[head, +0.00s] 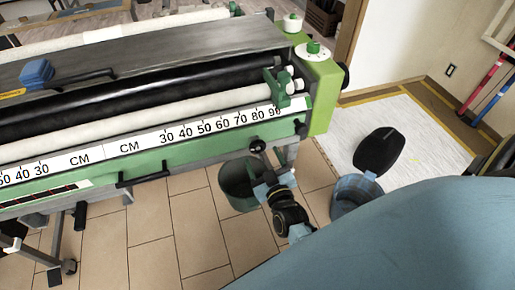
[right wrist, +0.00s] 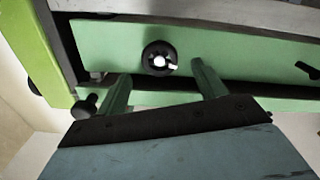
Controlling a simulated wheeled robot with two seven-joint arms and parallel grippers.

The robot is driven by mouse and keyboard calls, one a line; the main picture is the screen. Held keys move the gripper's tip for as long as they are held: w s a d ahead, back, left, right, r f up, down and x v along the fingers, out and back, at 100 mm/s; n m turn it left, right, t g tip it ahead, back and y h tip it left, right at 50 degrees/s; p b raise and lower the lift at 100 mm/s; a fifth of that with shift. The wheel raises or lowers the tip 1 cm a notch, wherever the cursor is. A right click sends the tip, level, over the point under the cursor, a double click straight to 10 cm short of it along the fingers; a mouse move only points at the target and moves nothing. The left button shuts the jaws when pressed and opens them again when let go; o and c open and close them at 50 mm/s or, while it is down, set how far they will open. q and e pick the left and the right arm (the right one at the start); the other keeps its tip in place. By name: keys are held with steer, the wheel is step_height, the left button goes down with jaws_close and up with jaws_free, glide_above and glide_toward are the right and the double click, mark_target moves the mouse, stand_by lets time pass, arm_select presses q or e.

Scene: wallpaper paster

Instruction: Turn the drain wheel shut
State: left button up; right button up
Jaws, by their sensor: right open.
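The drain wheel is a small black round knob (head: 257,146) on the front of the green machine, below the measuring scale. In the right wrist view the wheel (right wrist: 159,58) has a pale centre and a short white handle pointing right, on a green panel. My right gripper (right wrist: 160,71) is open, with one green finger to each side of and slightly below the wheel. I cannot tell how far its tips are from the panel. In the head view my right gripper (head: 263,168) is just below the wheel, partly hidden by it and the wrist. My left gripper is not seen.
A dark green bucket (head: 237,187) stands on the tiled floor under the machine's edge. A blue bucket (head: 355,195) stands to the right, near a black object (head: 379,151). Another black knob (right wrist: 86,105) sits at the lower left in the wrist view.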

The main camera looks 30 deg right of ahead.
mark_target(259, 149)
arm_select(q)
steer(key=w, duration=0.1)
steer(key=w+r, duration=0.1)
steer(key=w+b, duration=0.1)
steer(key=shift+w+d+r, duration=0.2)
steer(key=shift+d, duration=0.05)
arm_select(e)
steer(key=x, duration=0.5)
steer(key=shift+w+d, duration=0.1)
steer(key=shift+w, duration=0.3)
steer(key=shift+c, duration=0.4)
steer(key=c, duration=0.9)
